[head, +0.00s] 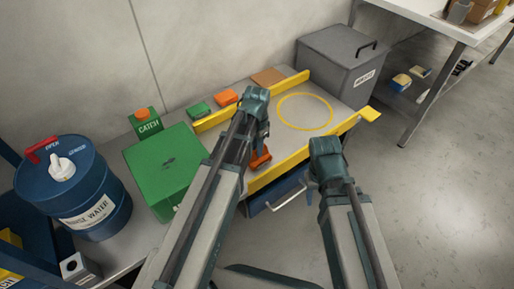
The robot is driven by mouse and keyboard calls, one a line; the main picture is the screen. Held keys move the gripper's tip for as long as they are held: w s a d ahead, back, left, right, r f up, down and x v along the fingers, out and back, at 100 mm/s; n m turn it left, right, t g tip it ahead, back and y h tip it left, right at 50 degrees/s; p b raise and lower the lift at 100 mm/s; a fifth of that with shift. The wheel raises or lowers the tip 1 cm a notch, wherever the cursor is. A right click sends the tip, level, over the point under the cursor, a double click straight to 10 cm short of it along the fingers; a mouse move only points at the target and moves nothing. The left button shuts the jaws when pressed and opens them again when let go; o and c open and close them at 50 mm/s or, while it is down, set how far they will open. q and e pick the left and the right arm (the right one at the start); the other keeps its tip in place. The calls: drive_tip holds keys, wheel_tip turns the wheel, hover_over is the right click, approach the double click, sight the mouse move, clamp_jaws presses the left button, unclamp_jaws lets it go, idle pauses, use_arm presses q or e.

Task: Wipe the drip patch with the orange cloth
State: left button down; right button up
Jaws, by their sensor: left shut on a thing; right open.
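My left gripper (262,140) points down over the bench's work strip. It is shut on an orange thing (260,158), partly hidden by the gripper; I cannot tell its full shape. A flat orange folded piece (225,97), like a cloth, lies at the back of the bench, apart from the gripper. A similar green piece (199,109) lies to its left. A small dark smear (168,162) shows on the green box top; I cannot tell whether it is the drip patch. My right gripper (325,178) is open at the bench's front, its fingers mostly hidden.
A yellow ring (305,95) marks clear bench between two yellow rails (356,124). The green box (150,180), a CATCH container (147,126) and a blue drum (105,183) stand left. A grey bin (340,65) stands behind right. A brown flat piece (268,76) lies at the back.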

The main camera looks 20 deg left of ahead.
use_arm(q)
drive_tip(key=shift+f, duration=0.1)
drive_tip(key=c, duration=0.7)
unclamp_jaws()
wheel_tip(320, 180, up, 14)
drive_tip(key=p, duration=1.3)
drive_tip(key=shift+p, duration=0.35)
drive_tip(key=shift+f, duration=0.1)
